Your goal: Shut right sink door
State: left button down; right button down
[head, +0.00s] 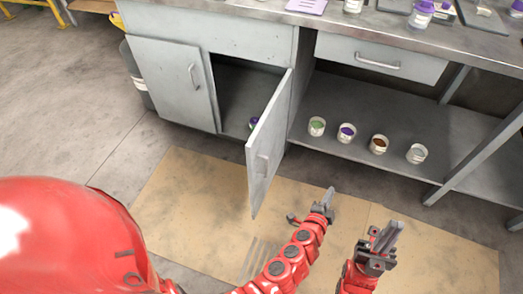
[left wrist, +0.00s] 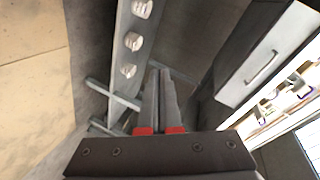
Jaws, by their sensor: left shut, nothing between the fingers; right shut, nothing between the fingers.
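The right sink door (head: 268,145) is a grey metal panel that stands open, swung out toward me from the sink cabinet. The dark inside of the cabinet (head: 238,90) shows to its left. The left sink door (head: 170,82) is shut and has a bar handle. My left gripper (head: 329,196) is shut and empty, to the right of the open door and apart from it. In the left wrist view its fingers (left wrist: 159,78) are together with nothing between them. My right gripper (head: 391,235) is shut and empty, farther right and nearer to me.
A lower shelf (head: 345,105) to the right holds several small cups, under a drawer (head: 380,60). A bench leg (head: 470,160) stands at the right. A tan mat (head: 200,190) covers the floor before the cabinet. Bottles stand on the counter (head: 235,25).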

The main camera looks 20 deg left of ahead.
pick_arm(q)
jog(key=s+a+r+n+g+y, duration=0.1)
jog(key=s+a+r+n+y, duration=0.55)
jog(key=a+r+y, duration=0.75)
jog(key=m, duration=0.1)
send_near(256, 142)
jog(key=shift+y, duration=0.4)
jog(key=x, duration=0.4)
jog(key=shift+w+d+f, duration=0.1)
jog(key=shift+w+f, duration=0.05)
jog(key=shift+w, duration=0.45)
jog(key=shift+a, duration=0.6)
